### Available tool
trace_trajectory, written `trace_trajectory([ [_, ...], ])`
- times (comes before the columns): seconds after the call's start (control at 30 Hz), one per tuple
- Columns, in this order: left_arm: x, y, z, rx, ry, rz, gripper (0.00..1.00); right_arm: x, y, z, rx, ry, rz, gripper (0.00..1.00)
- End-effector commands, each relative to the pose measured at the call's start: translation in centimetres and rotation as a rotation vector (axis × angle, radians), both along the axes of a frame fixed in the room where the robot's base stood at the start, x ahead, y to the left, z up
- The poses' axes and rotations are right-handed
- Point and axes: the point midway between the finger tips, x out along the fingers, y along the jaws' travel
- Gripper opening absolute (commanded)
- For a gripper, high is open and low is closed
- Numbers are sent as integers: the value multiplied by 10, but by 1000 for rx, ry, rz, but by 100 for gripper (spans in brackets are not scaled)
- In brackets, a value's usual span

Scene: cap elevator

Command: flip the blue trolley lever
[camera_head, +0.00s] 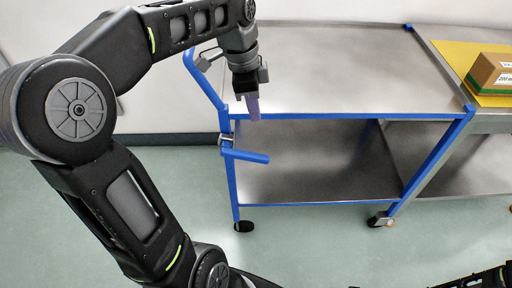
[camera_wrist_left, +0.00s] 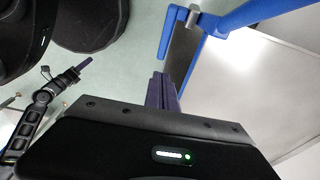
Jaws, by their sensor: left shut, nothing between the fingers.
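The blue lever (camera_head: 248,156) is a short bar joined by a grey clamp to the trolley's front left leg. It points right, just below the top shelf's front edge. The lever also shows in the left wrist view (camera_wrist_left: 165,36), beyond my fingertips. My left gripper (camera_head: 254,112) points down near the top shelf's front left corner, above the lever and apart from it. Its purple fingers (camera_wrist_left: 160,88) are shut and empty. My right gripper (camera_wrist_left: 82,65) shows small at the left of the left wrist view; its jaw gap is unclear.
The trolley has a steel top shelf (camera_head: 330,62), a lower shelf (camera_head: 315,172) and a blue push handle (camera_head: 203,80) at the left. A cardboard box (camera_head: 490,72) sits on a yellow mat (camera_head: 458,58) on the adjoining table.

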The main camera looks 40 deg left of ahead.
Motion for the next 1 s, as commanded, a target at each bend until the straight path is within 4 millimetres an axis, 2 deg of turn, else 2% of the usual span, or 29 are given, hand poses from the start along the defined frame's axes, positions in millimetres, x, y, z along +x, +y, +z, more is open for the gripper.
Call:
trace_trajectory([
  [0.17,0,0,-2,1,1,0,0,0,0,-1,0,0,0,43],
  [0.37,1,-2,-18,0,3,1,0,0,0,-4,0,0,-1,43],
  [0.57,4,-6,-51,0,4,2,0,0,0,-11,0,0,-1,43],
  [0.83,9,-13,-105,-1,5,1,0,0,0,-20,0,0,-1,43],
  [1.0,4,-5,-128,0,3,4,0,0,0,-24,0,0,-1,43],
])
